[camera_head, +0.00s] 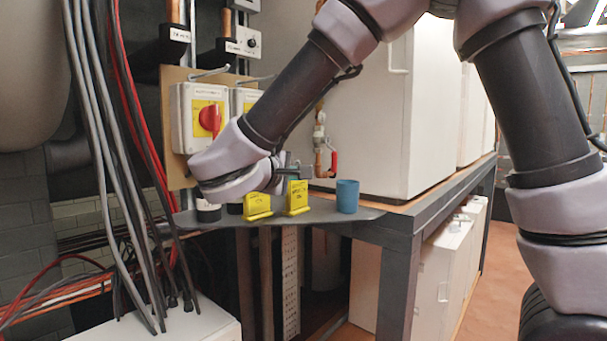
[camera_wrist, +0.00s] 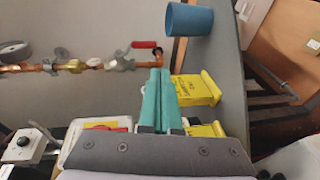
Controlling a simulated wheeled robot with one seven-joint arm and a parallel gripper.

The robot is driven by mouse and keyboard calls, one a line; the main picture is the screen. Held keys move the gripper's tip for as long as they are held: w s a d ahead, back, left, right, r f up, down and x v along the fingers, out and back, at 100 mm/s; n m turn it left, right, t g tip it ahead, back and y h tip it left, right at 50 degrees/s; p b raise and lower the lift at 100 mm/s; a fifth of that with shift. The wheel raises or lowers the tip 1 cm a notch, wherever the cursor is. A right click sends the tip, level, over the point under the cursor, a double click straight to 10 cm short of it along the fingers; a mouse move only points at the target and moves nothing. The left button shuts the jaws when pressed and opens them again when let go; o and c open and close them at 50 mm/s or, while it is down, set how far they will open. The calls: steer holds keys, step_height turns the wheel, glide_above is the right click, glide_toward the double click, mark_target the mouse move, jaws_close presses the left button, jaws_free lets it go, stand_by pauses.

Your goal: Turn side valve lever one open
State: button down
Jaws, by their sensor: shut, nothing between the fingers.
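The side valve has a red lever (camera_head: 333,161) and sits low on a copper pipe in front of the white cabinet. In the head view the lever stands about upright beside the pipe. In the wrist view the red lever (camera_wrist: 145,44) lies roughly along the line of the pipe, near the elbow. My gripper (camera_wrist: 160,72) has teal fingers pressed together with nothing between them. The fingertips point towards the pipe and look a little short of the lever, but the exact gap is hard to judge. In the head view my gripper (camera_head: 293,171) is partly hidden by my wrist.
Two yellow signs (camera_head: 258,206) (camera_head: 298,197) and a blue cup (camera_head: 347,196) stand on the grey shelf (camera_head: 375,222), close to my gripper. A switch box with a red knob (camera_head: 210,119) is on the left. Cables (camera_head: 92,130) hang further left. The white cabinet (camera_head: 385,120) stands behind.

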steer(key=c, duration=1.1)
jaws_free()
steer(key=shift+w+d, duration=1.05)
steer(key=shift+w, duration=0.1)
